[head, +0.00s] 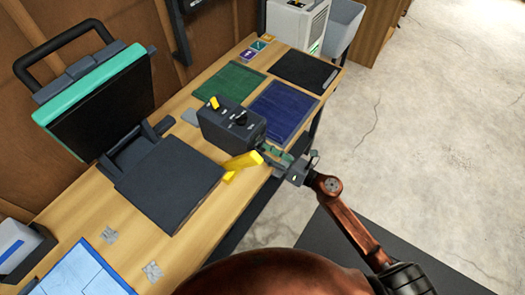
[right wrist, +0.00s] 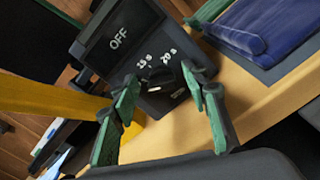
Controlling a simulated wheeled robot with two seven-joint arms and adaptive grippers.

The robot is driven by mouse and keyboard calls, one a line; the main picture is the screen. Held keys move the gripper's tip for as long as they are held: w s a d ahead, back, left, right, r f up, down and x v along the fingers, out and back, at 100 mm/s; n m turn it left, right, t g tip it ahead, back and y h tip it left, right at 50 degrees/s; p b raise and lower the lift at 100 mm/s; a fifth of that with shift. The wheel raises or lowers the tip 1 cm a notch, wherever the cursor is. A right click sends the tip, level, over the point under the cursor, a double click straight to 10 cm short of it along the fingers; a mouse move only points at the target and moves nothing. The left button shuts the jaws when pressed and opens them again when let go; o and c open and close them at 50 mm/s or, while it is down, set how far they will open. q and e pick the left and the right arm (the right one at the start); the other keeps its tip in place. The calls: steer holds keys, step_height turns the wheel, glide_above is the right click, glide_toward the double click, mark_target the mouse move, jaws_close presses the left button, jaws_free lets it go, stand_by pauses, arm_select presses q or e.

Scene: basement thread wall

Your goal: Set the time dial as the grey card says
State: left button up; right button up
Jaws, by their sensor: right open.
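The dark control box (head: 230,125) stands on the bench beside the press. In the right wrist view its face (right wrist: 118,40) reads "OFF", with "15 s" and "20 s" marked around the black time dial (right wrist: 160,79). I cannot tell clearly where the dial points. My right gripper (head: 273,156) is in front of the box. In its wrist view the green-padded fingers (right wrist: 163,82) are open, with the dial between their tips; contact is unclear. A small grey flat piece (head: 190,117) beside the box may be the grey card; no writing is legible. My left gripper is not in view.
The open heat press has a teal-edged upper plate (head: 100,95) and a black lower plate (head: 170,185). Green (head: 230,82), blue (head: 283,112) and black (head: 303,70) sheets lie behind the box.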

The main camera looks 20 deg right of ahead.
steer(key=shift+c, duration=0.4)
jaws_close()
